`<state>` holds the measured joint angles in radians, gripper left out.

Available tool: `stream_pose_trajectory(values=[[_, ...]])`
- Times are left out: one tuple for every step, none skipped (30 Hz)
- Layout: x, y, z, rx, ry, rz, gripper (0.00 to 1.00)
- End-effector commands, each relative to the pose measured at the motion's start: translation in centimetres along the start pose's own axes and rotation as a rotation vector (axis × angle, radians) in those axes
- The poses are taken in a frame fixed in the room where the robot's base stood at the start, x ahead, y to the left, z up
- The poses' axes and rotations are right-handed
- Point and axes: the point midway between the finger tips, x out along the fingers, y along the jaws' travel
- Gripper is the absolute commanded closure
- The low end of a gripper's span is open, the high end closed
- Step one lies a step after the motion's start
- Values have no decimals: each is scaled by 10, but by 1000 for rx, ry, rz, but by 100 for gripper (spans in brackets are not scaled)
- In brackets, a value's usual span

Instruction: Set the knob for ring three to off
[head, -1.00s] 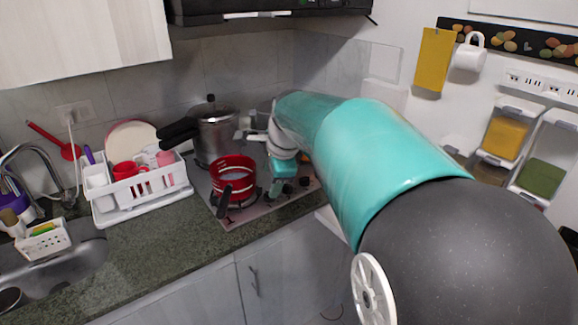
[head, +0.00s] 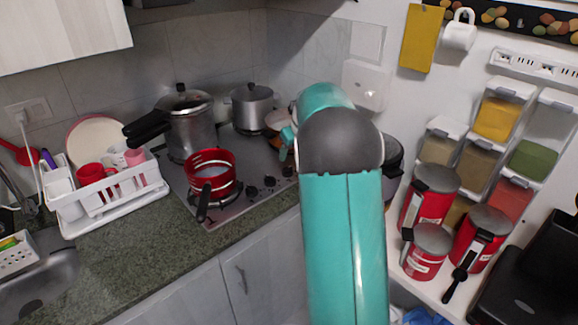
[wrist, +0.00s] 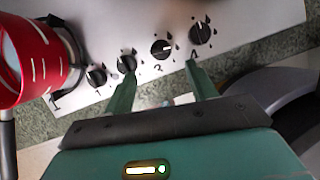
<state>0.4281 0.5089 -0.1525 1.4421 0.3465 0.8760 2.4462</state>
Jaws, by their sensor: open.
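The cooktop (wrist: 130,20) carries a row of black knobs in the wrist view. My gripper (wrist: 159,78) is open and empty. Its left fingertip appears just below that second knob, partly overlapping it in the picture; I cannot tell if they touch. Its right fingertip is below the far right knob (wrist: 200,33). The third knob (wrist: 161,49) lies above the gap. In the head view my arm hides most of the gripper.
A red pot (head: 211,175) stands on the front left of the cooktop, close to the far left knob (wrist: 96,77). A pressure cooker (head: 190,125) and a lidded pot (head: 252,107) stand behind. Red canisters (head: 423,250) stand on the right.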

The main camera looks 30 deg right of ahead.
Motion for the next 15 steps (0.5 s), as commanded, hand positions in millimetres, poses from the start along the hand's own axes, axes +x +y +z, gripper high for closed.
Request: stream_pose_trajectory(values=[[12, 0, -2, 0, 4, 2, 43], [18, 0, -2, 0, 4, 2, 43], [26, -1, -2, 1, 3, 2, 43], [31, -1, -2, 1, 3, 1, 43], [38, -2, -2, 2, 4, 2, 43], [45, -2, -2, 2, 3, 1, 43], [51, -3, -1, 2, 3, 1, 43], [57, -2, -1, 2, 3, 1, 43], [64, -2, 0, 2, 2, 2, 43], [68, -3, 0, 2, 2, 1, 43], [73, -3, 0, 2, 2, 1, 43], [78, -4, 0, 3, 2, 0, 43], [81, -4, 0, 3, 2, 0, 43], [84, -4, 1, 3, 2, 0, 43], [87, -4, 1, 3, 1, 0, 43]])
